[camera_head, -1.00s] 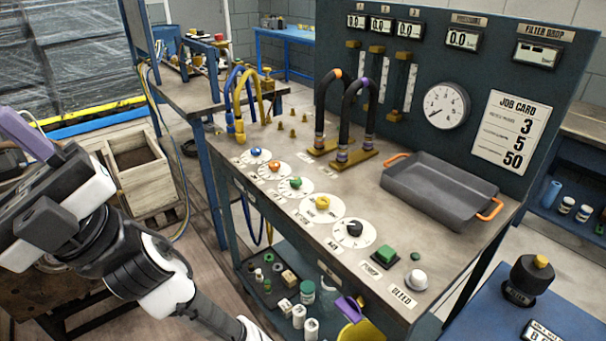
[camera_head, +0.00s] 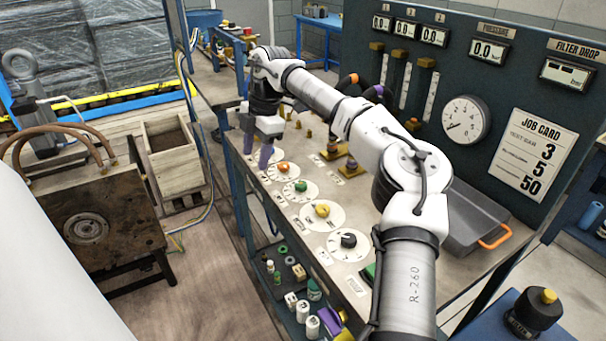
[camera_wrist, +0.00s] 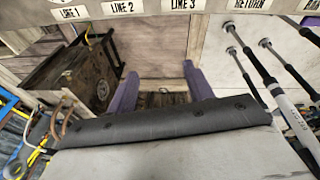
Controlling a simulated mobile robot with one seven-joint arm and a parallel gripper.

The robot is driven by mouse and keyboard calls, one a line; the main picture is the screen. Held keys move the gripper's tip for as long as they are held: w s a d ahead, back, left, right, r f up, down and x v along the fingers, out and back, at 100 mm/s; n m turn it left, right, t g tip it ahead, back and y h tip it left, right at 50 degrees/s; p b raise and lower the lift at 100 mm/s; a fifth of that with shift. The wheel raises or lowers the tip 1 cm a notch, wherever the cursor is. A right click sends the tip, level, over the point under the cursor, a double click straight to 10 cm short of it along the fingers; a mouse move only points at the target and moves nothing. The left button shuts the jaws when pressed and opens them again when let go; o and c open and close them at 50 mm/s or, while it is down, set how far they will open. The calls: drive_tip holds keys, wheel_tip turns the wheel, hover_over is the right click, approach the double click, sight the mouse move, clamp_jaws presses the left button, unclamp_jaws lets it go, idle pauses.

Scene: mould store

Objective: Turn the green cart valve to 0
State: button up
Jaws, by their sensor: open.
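The green valve knob (camera_head: 300,186) sits on a round white dial on the cart's bench top, third in a row of coloured knobs. Its pointer setting is too small to read. My gripper (camera_head: 257,150) is at the far left end of this row, beyond the orange knob (camera_head: 283,168), apart from the green knob. Its purple fingers point down, spread and empty, and hide the blue knob's place. In the wrist view my gripper (camera_wrist: 160,82) shows two separated purple fingers with nothing between them. The green knob does not show there.
Beside the green knob are the yellow knob (camera_head: 322,209) and black knob (camera_head: 348,240). My arm crosses above the bench, partly covering the grey tray (camera_head: 470,215) and hose fittings. A wooden crate (camera_head: 172,160) and rusty press (camera_head: 115,220) stand left. Floor between is clear.

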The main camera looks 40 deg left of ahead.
sight(301, 183)
drive_tip(key=w+d+r+m+t+h, duration=0.2)
drive_tip(key=w+d+r+m, duration=0.15)
drive_tip(key=w+d, duration=0.4)
drive_tip(key=f, duration=0.4)
drive_tip(key=f+p, duration=0.1)
drive_tip(key=f, duration=0.4)
drive_tip(key=f+p, duration=0.1)
drive_tip(key=f, duration=0.3)
drive_tip(key=shift+w+a+f, duration=0.2)
drive_tip(key=shift+w+a, duration=0.05)
drive_tip(key=shift+a, duration=0.05)
drive_tip(key=shift+c, duration=0.3)
drive_tip(key=c, duration=0.9)
